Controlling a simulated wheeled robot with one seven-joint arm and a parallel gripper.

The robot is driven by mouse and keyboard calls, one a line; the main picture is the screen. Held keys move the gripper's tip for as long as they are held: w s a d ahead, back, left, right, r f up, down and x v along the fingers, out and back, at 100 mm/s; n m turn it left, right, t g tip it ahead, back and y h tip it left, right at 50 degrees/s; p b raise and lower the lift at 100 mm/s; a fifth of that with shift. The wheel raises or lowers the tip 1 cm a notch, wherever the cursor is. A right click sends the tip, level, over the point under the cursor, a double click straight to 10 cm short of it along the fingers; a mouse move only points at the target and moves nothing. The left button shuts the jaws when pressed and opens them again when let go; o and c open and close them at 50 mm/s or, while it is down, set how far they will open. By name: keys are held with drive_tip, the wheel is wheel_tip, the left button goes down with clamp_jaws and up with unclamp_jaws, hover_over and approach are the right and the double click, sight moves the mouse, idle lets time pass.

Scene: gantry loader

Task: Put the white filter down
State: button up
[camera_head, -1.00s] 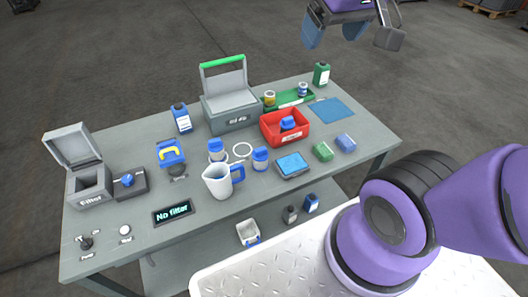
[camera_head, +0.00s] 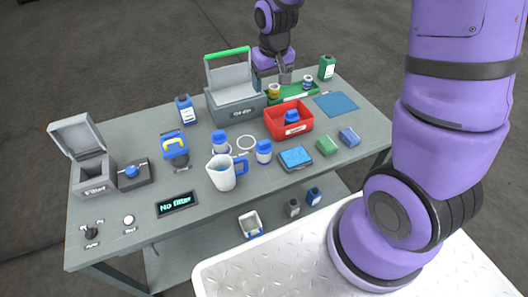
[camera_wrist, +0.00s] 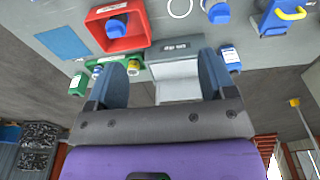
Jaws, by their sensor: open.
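My gripper (camera_head: 285,76) is over the back of the table, close to the green tray (camera_head: 290,97). In the wrist view my gripper's two blue fingers (camera_wrist: 162,80) stand wide apart with nothing between them. I cannot pick out a white filter for certain in either view. A grey box labelled "Filter" (camera_head: 95,187) stands at the table's left end with its lid up; no filter shows in its dark opening. The display (camera_head: 178,205) reads "No filter". The green tray holds a yellow-lidded jar (camera_head: 274,91) and a blue-and-white one (camera_head: 307,83).
A grey lidded case (camera_head: 237,116) with a green handle stands left of the tray. A red bin (camera_head: 267,118) is in front of it. A white jug (camera_head: 222,180), a white ring (camera_head: 247,143) and blue-capped jars crowd the middle. A blue mat (camera_head: 350,106) is bare.

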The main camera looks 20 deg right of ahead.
drive_tip(key=g, duration=0.1)
hover_over(264, 142)
wheel_tip(264, 142, down, 14)
drive_tip(key=f, duration=0.5)
drive_tip(key=shift+w+a+f, duration=0.1)
drive_tip(key=shift+w+f, duration=0.1)
drive_tip(key=shift+f, duration=0.2)
drive_tip(key=shift+s+f, duration=0.15)
drive_tip(key=shift+f, duration=2.8)
drive_tip(key=c, duration=1.4)
drive_tip(key=shift+o, duration=0.2)
drive_tip(key=shift+r, duration=0.15)
